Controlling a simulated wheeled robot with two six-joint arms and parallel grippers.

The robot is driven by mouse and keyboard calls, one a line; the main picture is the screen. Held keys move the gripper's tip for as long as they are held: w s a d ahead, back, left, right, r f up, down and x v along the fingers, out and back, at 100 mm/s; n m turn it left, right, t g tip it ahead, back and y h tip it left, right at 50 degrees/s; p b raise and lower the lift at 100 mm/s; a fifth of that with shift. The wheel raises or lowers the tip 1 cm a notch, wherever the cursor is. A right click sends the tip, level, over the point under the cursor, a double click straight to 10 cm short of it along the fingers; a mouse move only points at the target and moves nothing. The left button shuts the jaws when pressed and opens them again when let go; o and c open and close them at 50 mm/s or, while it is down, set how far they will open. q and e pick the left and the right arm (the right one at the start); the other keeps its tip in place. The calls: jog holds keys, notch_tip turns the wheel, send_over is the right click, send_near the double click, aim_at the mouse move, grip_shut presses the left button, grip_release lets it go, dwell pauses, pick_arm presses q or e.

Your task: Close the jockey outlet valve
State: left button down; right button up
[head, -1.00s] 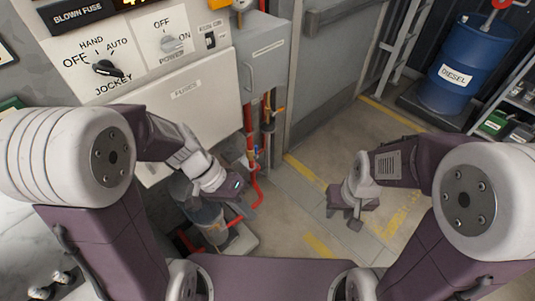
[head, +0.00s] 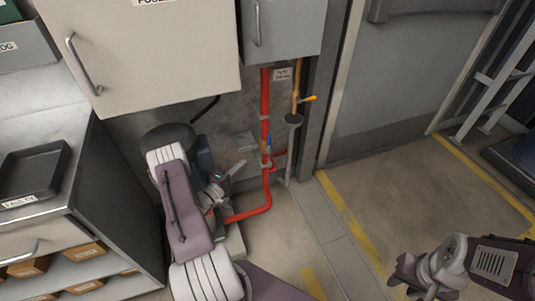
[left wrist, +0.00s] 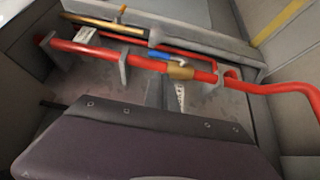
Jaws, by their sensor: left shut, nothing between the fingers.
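A valve with a brass body (left wrist: 180,72) and a blue lever (left wrist: 159,54) sits on the red pipe (left wrist: 95,52). The blue lever (head: 268,143) also shows in the head view and lies along the upright red pipe (head: 265,105). No readable tag names this valve. My left gripper (head: 238,168) is shut and empty, to the left of the valve and apart from it. In the left wrist view its purple body fills the bottom and its fingertips are not clear. My right gripper (head: 405,278) is far off at the lower right, its jaws unclear.
A copper pipe with a yellow lever (head: 309,98) stands right of the red pipe. Cabinets (head: 145,45) hang above my left arm. A counter with a black tray (head: 35,172) is at the left. The floor (head: 300,235) right of the pipes is clear.

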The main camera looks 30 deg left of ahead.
aim_at(269, 143)
pick_arm(q)
jog(key=w+b, duration=0.1)
jog(key=w, duration=0.3)
jog(key=w+d+b, duration=0.1)
jog(key=w+b, duration=0.1)
jog(key=w, duration=0.3)
jog(key=w+b, duration=0.1)
jog(key=w, duration=0.4)
jog(key=shift+d+r, duration=0.1)
jog(key=shift+d, duration=0.3)
